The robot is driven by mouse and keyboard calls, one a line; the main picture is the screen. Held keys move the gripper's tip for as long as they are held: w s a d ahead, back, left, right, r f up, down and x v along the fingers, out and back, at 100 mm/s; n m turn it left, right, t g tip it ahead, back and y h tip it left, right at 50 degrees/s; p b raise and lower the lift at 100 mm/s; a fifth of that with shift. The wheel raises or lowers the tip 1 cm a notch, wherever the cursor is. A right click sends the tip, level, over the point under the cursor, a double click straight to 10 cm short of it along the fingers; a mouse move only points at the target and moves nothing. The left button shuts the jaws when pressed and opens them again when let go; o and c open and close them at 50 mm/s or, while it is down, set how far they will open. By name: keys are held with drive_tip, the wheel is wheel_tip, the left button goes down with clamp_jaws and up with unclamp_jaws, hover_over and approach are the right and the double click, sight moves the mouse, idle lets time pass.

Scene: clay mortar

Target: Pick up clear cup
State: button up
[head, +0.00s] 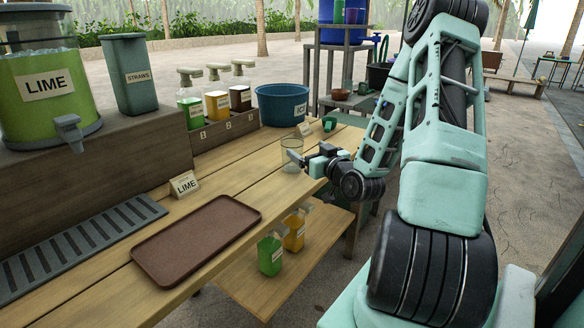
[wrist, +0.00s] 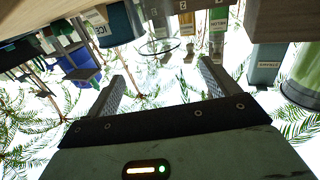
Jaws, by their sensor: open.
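The clear cup (head: 291,156) stands upright on the wooden counter, near its front edge. In the wrist view, which is upside down, the see-through cup (wrist: 158,47) shows as a faint round rim just beyond the fingertips. My gripper (head: 303,159) is open at the cup's right side in the head view, very close to it. In the wrist view my gripper (wrist: 161,72) has its two fingers wide apart with nothing between them. I cannot tell whether a fingertip touches the cup.
A blue ice bucket (head: 282,104) and pump bottles (head: 217,104) stand behind the cup. Green and yellow containers (head: 270,255) sit on the lower bench. A small green cup (head: 329,124) is farther back.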

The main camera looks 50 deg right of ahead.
approach(287, 135)
drive_tip(key=shift+x, duration=4.35)
drive_tip(key=c, duration=1.3)
